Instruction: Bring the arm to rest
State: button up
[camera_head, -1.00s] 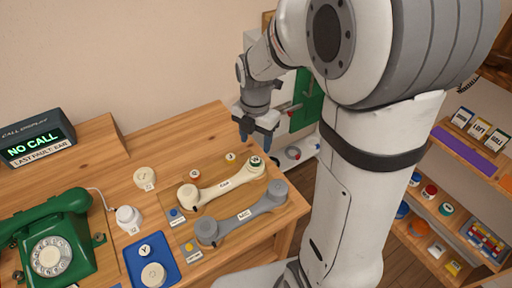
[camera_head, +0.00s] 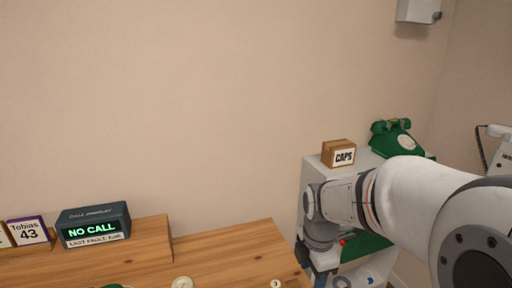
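My arm comes in from the right edge and bends down in front of the white cabinet. My gripper (camera_head: 319,274) points down at the bottom of the picture, by the right end of the wooden desk (camera_head: 230,245). Its fingertips are small and partly cut off by the lower edge, so their opening is unclear. Nothing is visibly held in it. The call display (camera_head: 93,226) on the desk's raised shelf reads "NO CALL" and "LAST FAULT: EAR".
The white cabinet (camera_head: 313,174) bears a box labelled "CAPS" (camera_head: 339,153) and a green dial phone (camera_head: 396,138). A "Tobias 43" card (camera_head: 29,231) stands at far left. A pale phone (camera_head: 502,150) is at the right edge. The wall above the desk is bare.

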jog(key=s+r+m+t, duration=0.1)
jog(key=s+m, duration=0.4)
jog(key=m, duration=0.5)
jog(key=s+d+r+m+t, duration=0.1)
jog(key=s+r+m, duration=0.1)
jog(key=s+m, duration=0.4)
jog(key=m, duration=0.4)
jog(key=shift+d+r+m, duration=0.3)
